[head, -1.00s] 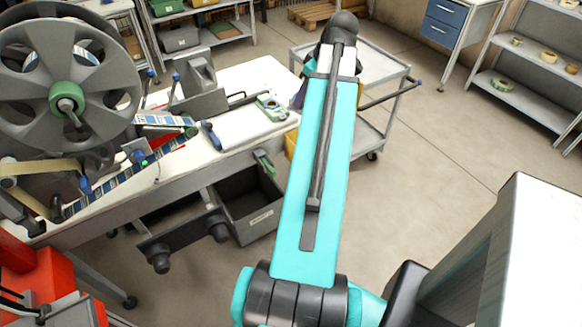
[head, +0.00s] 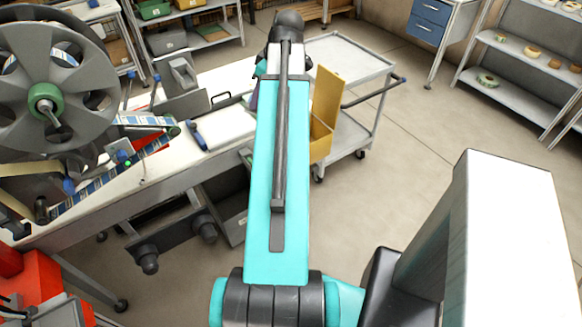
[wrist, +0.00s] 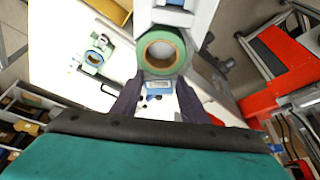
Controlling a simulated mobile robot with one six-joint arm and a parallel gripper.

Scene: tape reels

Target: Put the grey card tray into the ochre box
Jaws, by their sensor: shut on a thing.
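My gripper (wrist: 160,86) shows in the wrist view, its two dark purple fingers closed on a pale grey tray (wrist: 194,22). In the head view my arm hides the tray and nearly all of the gripper. The ochre box (head: 321,142) stands on the lower shelf of the grey cart, with a tall ochre flap (head: 328,95) upright. My arm covers its left part, and its inside is not visible. The gripper is apart from the box, over the bench side.
The grey cart (head: 350,52) has an upper shelf above part of the box and a handle at right. The white bench (head: 225,125) with the large reel (head: 85,105) lies left. Floor (head: 400,160) right of the cart is clear. A white-topped block (head: 515,225) is near right.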

